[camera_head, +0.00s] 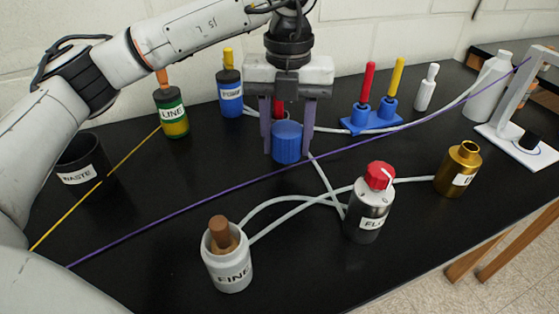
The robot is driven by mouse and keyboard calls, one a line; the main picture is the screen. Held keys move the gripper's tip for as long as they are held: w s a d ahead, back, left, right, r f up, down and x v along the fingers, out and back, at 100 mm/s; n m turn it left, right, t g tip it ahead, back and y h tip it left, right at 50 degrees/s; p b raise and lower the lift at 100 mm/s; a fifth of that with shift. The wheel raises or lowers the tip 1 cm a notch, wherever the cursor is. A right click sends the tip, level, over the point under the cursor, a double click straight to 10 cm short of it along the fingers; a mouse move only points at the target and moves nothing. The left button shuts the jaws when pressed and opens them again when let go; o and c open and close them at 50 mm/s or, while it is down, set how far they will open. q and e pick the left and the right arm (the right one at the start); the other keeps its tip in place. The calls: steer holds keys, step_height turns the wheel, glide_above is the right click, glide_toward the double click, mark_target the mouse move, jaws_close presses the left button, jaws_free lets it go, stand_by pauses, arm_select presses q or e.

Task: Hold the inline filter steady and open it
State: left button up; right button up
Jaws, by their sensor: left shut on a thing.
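The inline filter appears to be the ribbed blue cylinder (287,143) in the middle of the head view, with a red part (279,107) showing behind or above it; I cannot tell if the two are joined. My left gripper (287,137) comes down from above, with one purple-grey finger on each side of the blue cylinder, shut on it. The cylinder looks upright; whether its base touches the table is unclear. A pale tube (325,178) runs close to its lower right. My right gripper is out of view.
A grey bottle with a red cap (380,176), a white bottle (228,258) and a gold bottle (459,168) stand in front, linked by tubes. A purple cord (190,212) crosses the black table. A blue rack (368,122) and other bottles stand behind.

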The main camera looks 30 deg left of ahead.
mark_target(286, 173)
arm_select(q)
steer(key=shift+f, duration=2.4)
steer(key=shift+f, duration=0.15)
steer(key=o, duration=1.2)
steer(key=shift+r, duration=3.9)
